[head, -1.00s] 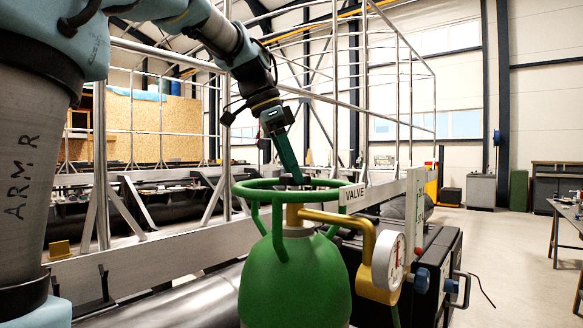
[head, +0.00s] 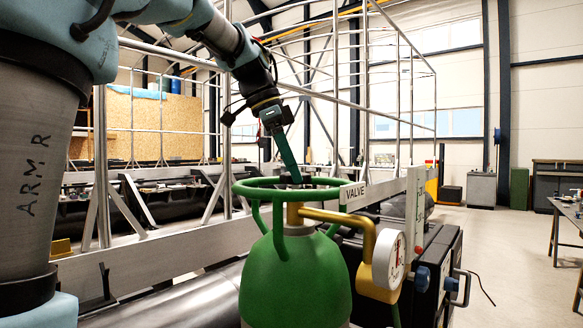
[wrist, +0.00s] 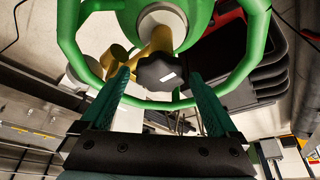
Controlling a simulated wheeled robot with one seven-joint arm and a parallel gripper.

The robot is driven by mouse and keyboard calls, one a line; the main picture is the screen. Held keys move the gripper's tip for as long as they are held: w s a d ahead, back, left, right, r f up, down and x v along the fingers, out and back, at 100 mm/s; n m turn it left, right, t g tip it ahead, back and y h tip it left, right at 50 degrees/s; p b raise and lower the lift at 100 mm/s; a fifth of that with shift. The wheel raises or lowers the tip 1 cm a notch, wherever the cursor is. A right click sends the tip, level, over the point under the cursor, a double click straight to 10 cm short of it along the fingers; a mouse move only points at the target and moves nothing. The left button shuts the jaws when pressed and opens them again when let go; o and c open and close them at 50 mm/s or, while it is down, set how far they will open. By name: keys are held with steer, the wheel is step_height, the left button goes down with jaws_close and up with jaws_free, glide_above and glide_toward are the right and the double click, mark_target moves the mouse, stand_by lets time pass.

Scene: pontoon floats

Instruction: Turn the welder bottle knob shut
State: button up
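The green welder bottle (head: 292,282) stands upright in the head view, with a green ring guard (head: 250,190) around its top. Its black lobed knob (wrist: 160,73) with a white mark sits on the brass valve inside the ring. In the head view the knob is mostly hidden behind the ring and fingers. My gripper (wrist: 160,76) is open, with one teal finger on each side of the knob. The fingertips reach down inside the ring. A gap shows at the right finger; at the left finger the gap is narrow, and contact is hard to judge.
A brass pipe (head: 345,219) leads right from the valve to a white-faced gauge (head: 388,259), close beside the ring. A black case (head: 440,265) is at the right. Open floor (head: 510,250) lies farther right.

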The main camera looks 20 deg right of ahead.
steer(key=b+v, duration=0.1)
steer(key=v, duration=0.9)
steer(key=shift+w+a+r, duration=0.1)
steer(key=shift+a+r, duration=0.05)
steer(key=shift+r, duration=0.2)
stand_by(0.3)
